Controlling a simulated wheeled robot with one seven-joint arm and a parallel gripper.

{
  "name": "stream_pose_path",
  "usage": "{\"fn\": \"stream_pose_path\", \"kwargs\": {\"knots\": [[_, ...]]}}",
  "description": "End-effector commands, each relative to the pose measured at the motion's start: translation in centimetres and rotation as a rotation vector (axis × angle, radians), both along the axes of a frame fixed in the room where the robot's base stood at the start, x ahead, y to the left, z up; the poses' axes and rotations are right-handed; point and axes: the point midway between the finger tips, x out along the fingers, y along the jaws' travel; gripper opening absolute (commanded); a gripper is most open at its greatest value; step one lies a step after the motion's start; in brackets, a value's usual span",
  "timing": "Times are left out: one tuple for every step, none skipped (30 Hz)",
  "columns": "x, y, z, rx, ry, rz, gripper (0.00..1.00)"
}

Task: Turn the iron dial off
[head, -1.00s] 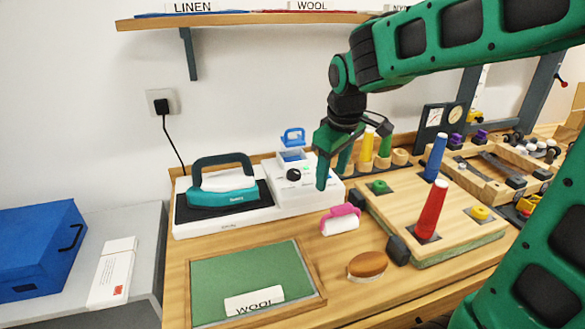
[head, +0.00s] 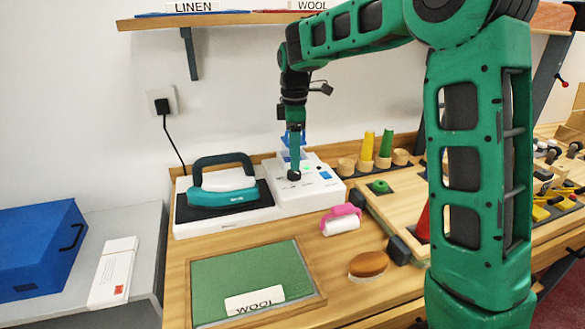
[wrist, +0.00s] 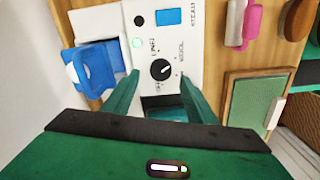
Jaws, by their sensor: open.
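The iron dial (wrist: 161,69) is a round black knob with a white mark on the white station panel. Lettering around it reads OFF, LINEN and WOOL; its pointer leans toward the upper right in the wrist view, on the WOOL side. My gripper (wrist: 160,88) is open, its two green fingers to either side of the dial's near side, apart from it. In the head view my gripper (head: 294,160) points down just above the dial (head: 294,175). The teal iron (head: 222,188) rests on its dark pad to the left. A green light (wrist: 136,42) is lit beside the dial.
A blue water tank (wrist: 90,68) stands close beside my fingers. A pink lint roller (head: 341,219) and a brush (head: 368,264) lie in front. The green wool swatch board (head: 235,275) is front left. Spool pegs (head: 365,150) stand to the right.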

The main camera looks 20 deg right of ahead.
Motion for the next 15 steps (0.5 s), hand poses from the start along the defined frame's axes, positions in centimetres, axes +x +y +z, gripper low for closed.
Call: {"fn": "stream_pose_path", "kwargs": {"knots": [[-0.1, -0.1, -0.8, 0.0, 0.003, -0.001, 0.52], [0.0, -0.1, -1.3, 0.0, 0.003, -0.001, 0.52], [-0.1, 0.0, -1.9, 0.0, 0.003, -0.001, 0.52], [-0.1, 0.0, -2.3, 0.0, 0.003, -0.001, 0.52], [-0.1, 0.0, -2.7, 0.0, 0.003, -0.001, 0.52], [0.0, 0.0, -3.1, 0.001, 0.002, -0.002, 0.52], [0.0, 0.0, -3.4, 0.0, 0.002, -0.002, 0.52], [-0.1, -0.1, -3.7, 0.0, 0.002, -0.002, 0.52], [0.0, -0.1, -4.0, 0.0, 0.001, -0.002, 0.52], [0.0, -0.1, -4.1, 0.0, 0.0, -0.002, 0.52], [0.0, -0.1, -4.3, 0.0, 0.0, -0.002, 0.52], [0.0, 0.0, -4.4, 0.0, 0.0, -0.002, 0.52], [0.0, 0.0, -4.5, 0.0, 0.0, -0.002, 0.52], [0.0, 0.0, -4.5, 0.0, 0.0, -0.002, 0.52], [0.0, 0.0, -4.5, 0.0, 0.0, -0.002, 0.52]]}}
